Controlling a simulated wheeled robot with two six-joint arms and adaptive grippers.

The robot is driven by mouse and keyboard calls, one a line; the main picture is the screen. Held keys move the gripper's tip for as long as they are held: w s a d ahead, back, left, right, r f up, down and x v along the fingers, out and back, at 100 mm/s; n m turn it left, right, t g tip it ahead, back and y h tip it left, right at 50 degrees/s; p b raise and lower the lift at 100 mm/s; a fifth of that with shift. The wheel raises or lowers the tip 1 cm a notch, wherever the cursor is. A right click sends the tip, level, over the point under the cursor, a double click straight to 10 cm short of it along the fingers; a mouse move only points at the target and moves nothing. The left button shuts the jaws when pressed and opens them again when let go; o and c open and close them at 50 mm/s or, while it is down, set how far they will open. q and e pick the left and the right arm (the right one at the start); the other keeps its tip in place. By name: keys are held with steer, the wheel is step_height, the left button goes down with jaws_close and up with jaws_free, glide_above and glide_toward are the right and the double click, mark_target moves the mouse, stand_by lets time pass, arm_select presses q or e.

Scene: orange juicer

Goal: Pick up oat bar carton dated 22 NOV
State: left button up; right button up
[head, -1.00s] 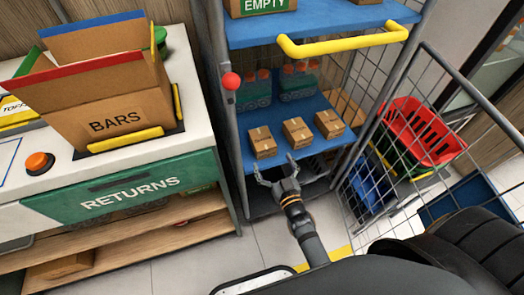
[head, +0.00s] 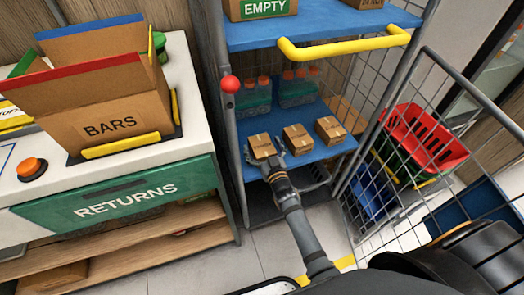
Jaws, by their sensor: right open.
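Three small brown cartons stand in a row on the blue lower shelf (head: 318,157) of the cart: a left carton (head: 261,145), a middle carton (head: 298,139) and a right carton (head: 330,130). Their printing is too small to read, so I cannot tell which is dated 22 NOV. My right gripper (head: 264,160) is open at the front of the left carton, with its fingers around or close beside the carton's sides. I cannot tell whether they touch it. My left gripper is not in view.
An open cardboard box marked BARS (head: 105,125) stands on the white counter at left, above a green RETURNS panel (head: 125,199). Bottle packs (head: 298,88) stand behind the cartons. A yellow handle (head: 345,44) and wire mesh sides bound the cart. Red baskets (head: 425,138) are at right.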

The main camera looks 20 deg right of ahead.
steer(key=shift+r, duration=0.1)
steer(key=c, duration=1.2)
steer(key=shift+c, duration=0.9)
steer(key=shift+r, duration=0.1)
